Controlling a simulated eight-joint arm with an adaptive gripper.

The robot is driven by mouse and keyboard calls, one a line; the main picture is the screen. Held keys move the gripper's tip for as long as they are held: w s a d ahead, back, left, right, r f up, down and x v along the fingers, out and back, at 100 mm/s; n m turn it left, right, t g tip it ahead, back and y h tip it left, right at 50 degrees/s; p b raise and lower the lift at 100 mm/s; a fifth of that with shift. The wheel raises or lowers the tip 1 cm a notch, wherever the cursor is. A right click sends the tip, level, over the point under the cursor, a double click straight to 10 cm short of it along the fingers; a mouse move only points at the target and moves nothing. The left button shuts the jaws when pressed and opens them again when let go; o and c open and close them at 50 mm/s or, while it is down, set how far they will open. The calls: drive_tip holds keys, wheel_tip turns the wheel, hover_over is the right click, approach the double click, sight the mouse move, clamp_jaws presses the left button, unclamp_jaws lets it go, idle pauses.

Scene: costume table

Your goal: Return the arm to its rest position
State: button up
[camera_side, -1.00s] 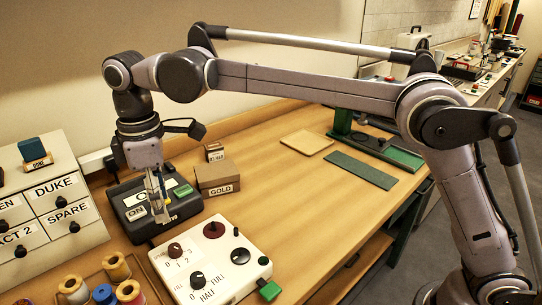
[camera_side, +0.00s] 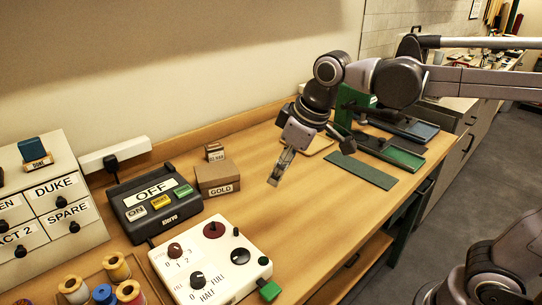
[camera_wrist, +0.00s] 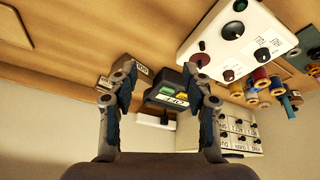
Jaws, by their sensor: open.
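My gripper (camera_side: 279,171) hangs in the air above the middle of the wooden table (camera_side: 300,225), to the right of the GOLD box. It is tilted and touches nothing. In the wrist view, its two fingers (camera_wrist: 161,95) stand wide apart with nothing between them.
A GOLD box (camera_side: 216,178) stands between the switch box and my gripper. A white knob panel (camera_side: 212,262) lies in front. Labelled drawers (camera_side: 50,205) and thread spools (camera_side: 116,266) are at left. A green stand (camera_side: 350,105) and dark green mat (camera_side: 361,170) are at right.

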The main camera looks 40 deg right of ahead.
drive_tip(key=s+d+f+m+t+h, duration=0.1)
drive_tip(key=s+d+f+m+t, duration=0.1)
drive_tip(key=s+d+f+m, duration=0.3)
drive_tip(key=s+d+f, duration=0.3)
drive_tip(key=s, duration=0.1)
drive_tip(key=shift+d+t, duration=0.35)
drive_tip(key=shift+t, duration=0.05)
